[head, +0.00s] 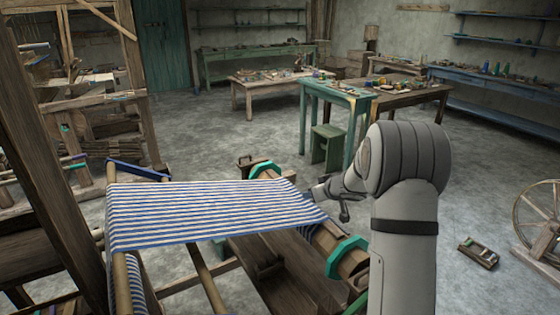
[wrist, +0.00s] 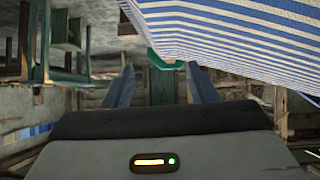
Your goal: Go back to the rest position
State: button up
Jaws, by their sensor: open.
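My gripper (head: 331,202) is at the right edge of the striped cloth (head: 205,212) on the loom, beside the cloth beam in the head view. In the wrist view its two fingers (wrist: 159,84) stand apart with nothing held between them. The blue and white cloth (wrist: 235,35) fills the upper right of the wrist view. A green beam end (wrist: 165,62) shows just beyond the space between the fingers. Whether a finger touches the cloth or the beam, I cannot tell.
The wooden loom beam with a green collar (head: 346,257) lies below and near my gripper. A green table (head: 340,95) and a green stool (head: 327,146) stand behind. A small wooden object (head: 478,252) and a spinning wheel (head: 540,220) are at right. Grey floor is open between.

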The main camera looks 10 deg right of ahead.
jog(key=s+d+r+m+h, duration=0.1)
jog(key=s+r+m+h, duration=0.4)
jog(key=s+r, duration=0.7)
jog(key=s+a+f+g+y, duration=0.1)
jog(key=s+a, duration=0.4)
jog(key=s, duration=1)
jog(key=s+a+f+g, duration=0.3)
jog(key=s+g, duration=0.3)
jog(key=s, duration=0.9)
jog(key=shift+s+a+n+y, duration=0.2)
jog(key=shift+a+n+y, duration=0.2)
jog(key=shift+a, duration=0.5)
